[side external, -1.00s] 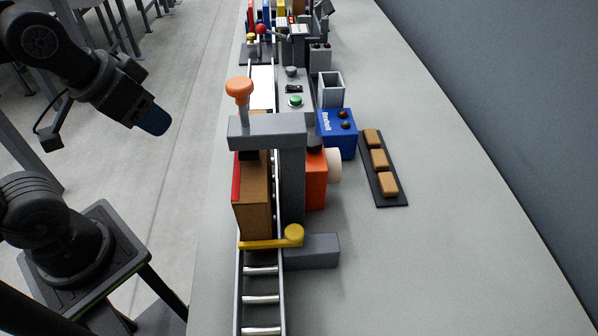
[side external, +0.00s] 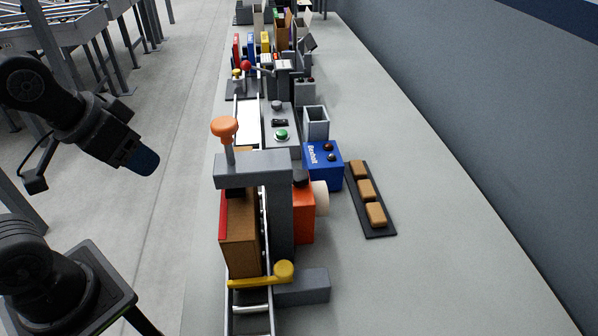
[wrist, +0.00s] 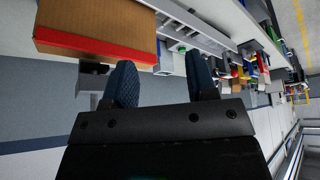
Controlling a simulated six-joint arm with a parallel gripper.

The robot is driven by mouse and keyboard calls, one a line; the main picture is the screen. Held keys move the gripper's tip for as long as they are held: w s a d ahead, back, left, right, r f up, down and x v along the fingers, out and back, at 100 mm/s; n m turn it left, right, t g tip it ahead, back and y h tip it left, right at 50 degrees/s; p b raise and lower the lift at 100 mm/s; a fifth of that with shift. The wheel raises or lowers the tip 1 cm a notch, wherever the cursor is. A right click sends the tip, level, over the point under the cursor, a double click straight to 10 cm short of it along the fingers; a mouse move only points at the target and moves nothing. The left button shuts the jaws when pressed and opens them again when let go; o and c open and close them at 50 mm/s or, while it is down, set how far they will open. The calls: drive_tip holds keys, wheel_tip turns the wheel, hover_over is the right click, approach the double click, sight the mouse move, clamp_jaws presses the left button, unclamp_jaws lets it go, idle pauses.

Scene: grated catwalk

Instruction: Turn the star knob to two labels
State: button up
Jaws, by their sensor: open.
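No star-shaped knob or number labels can be made out clearly at this size. A dark round knob (side external: 300,178) tops the orange unit (side external: 303,220) behind the grey gantry. A grey round knob (side external: 277,105) sits on the grey control panel (side external: 283,155), behind a black switch (side external: 280,122) and a green button (side external: 281,135). I cannot tell which is the star knob. My gripper (side external: 143,161) hangs left of the counter, apart from everything on it. In the wrist view, its two blue fingers (wrist: 163,82) are spread with nothing held between them.
A brown carton (side external: 242,240) stands on the roller track, under the grey gantry (side external: 255,168) with its orange-topped handle (side external: 224,129). A yellow bar (side external: 255,281) crosses the track in front. A blue box (side external: 323,165) and black block tray (side external: 383,231) stand right. The counter's right side is clear.

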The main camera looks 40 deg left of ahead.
drive_tip(key=shift+o, duration=0.9)
drive_tip(key=w+d+r+n+g+h, duration=0.1)
drive_tip(key=w+d+r+n+h, duration=0.1)
drive_tip(key=w+n, duration=0.6)
drive_tip(key=shift+w+d+r+n+g, duration=0.2)
drive_tip(key=shift+d+r+n+g, duration=0.3)
drive_tip(key=shift+d+n, duration=0.45)
drive_tip(key=n+g+h, duration=0.2)
drive_tip(key=n, duration=0.9)
approach(298, 174)
drive_tip(key=s+v, duration=0.1)
drive_tip(key=v, duration=0.5)
drive_tip(key=f+n, duration=0.2)
drive_tip(key=shift+m, duration=0.35)
drive_tip(key=x, duration=0.8)
drive_tip(key=w+x, duration=0.1)
drive_tip(key=x, duration=0.4)
drive_tip(key=shift+d+r, duration=0.15)
drive_tip(key=shift+d, duration=0.2)
drive_tip(key=c, duration=0.9)
